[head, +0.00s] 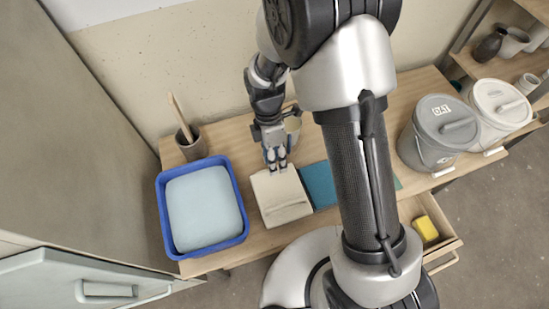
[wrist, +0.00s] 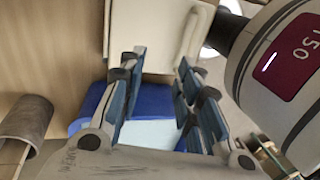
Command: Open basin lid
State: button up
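The blue basin (head: 170,236) stands at the left end of the table, with a pale blue, flat surface (head: 205,208) filling its inside. I cannot tell whether that surface is a lid or the contents. A cream, squarish box or lid (head: 275,190) with a raised bar near its front edge sits right of the basin. My gripper (head: 276,163) points down over the cream piece's back edge. In the wrist view my gripper (wrist: 160,65) has its fingers apart with nothing held between them. The cream piece (wrist: 150,35) and the blue basin (wrist: 150,98) show beyond the fingers.
A tool cup (head: 191,145) stands behind the basin. A teal mat (head: 319,185) lies right of the cream piece. A grey lidded bucket (head: 425,145) and a white one (head: 492,120) stand at right. An open drawer (head: 436,216) holds a yellow sponge (head: 425,228).

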jog(key=v, duration=1.2)
